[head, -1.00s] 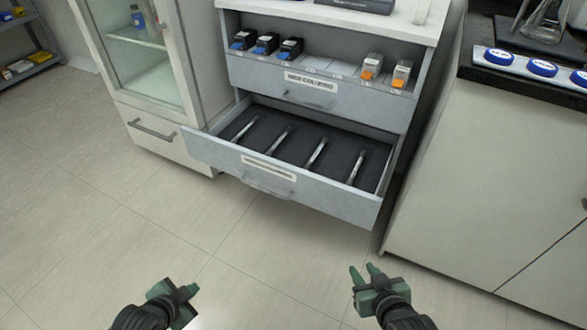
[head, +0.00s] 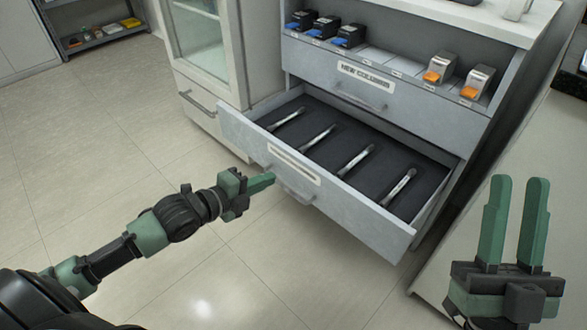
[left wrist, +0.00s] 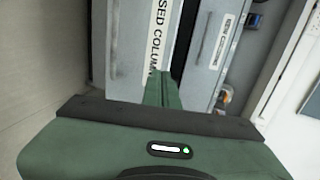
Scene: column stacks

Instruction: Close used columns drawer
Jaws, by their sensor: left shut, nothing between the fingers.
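The used columns drawer (head: 355,212) is the lower grey drawer and stands pulled out in the head view. Several slim metal columns lie on its dark liner. Its front has a label and a bar handle (head: 293,192). In the left wrist view its front (left wrist: 130,50) reads "USED COLUM", the rest hidden. My left gripper (head: 268,181) is shut and empty, pointing at the drawer front just left of the handle; I cannot tell whether it touches. Its fingertips also show in the left wrist view (left wrist: 164,80). My right gripper (head: 516,185) is open and empty at the lower right.
The new columns drawer (head: 375,95) above is shut, with blue-marked and orange-marked boxes on the shelf over it. A glass-door cabinet (head: 205,60) stands at left. A white counter side (head: 510,150) stands close on the right. The floor in front is clear.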

